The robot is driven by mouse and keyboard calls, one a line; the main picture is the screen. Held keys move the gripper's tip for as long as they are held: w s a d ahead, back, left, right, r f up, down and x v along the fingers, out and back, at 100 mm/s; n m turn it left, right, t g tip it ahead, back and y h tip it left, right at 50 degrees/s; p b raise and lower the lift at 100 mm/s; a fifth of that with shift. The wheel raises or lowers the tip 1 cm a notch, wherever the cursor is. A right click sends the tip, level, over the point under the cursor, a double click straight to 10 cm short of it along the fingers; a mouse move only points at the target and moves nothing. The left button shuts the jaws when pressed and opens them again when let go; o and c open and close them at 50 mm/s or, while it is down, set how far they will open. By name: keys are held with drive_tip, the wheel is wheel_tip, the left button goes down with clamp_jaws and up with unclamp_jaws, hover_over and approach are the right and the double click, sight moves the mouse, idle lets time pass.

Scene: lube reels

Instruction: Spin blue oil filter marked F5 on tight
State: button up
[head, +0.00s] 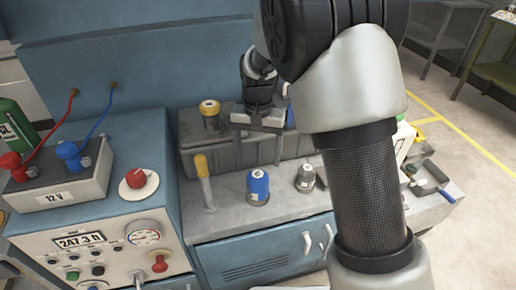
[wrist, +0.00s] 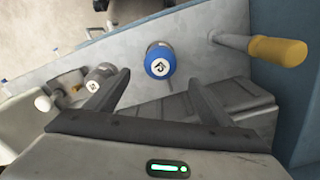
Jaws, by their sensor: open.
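The blue oil filter (head: 258,186) stands upright on the grey bench top, on a small base. In the wrist view the blue filter (wrist: 160,61) shows its white top label with dark marking, which seems to read F5. My gripper (head: 266,140) is above and behind the filter in the head view, apart from it. In the wrist view my gripper (wrist: 158,88) has its two fingers spread wide and empty, with the filter beyond and between the tips. My arm hides part of the bench at right in the head view.
A yellow-handled lever (head: 202,168) rises left of the filter. A grey filter (head: 305,178) stands to its right. A yellow-topped filter (head: 210,112) is on the raised ledge behind. A 12 V battery (head: 65,184) and control panel are at left. The bench front has clear space.

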sight(259, 185)
wheel_tip(259, 185, down, 13)
drive_tip(key=b, duration=0.2)
drive_tip(key=shift+f+b, duration=0.1)
drive_tip(key=shift+b, duration=0.2)
drive_tip(key=c, duration=1.3)
drive_tip(key=m, duration=0.1)
drive_tip(key=m+p, duration=0.1)
drive_tip(key=shift+d+r+m+p, duration=0.1)
drive_tip(key=shift+r+m+p, duration=0.1)
drive_tip(key=shift+m+p, duration=0.1)
drive_tip(key=shift+c, duration=0.3)
drive_tip(key=m, duration=0.2)
drive_tip(key=shift+d+f+m+p, duration=0.1)
drive_tip(key=shift+f+m+p, duration=0.15)
drive_tip(key=shift+m+p, duration=0.05)
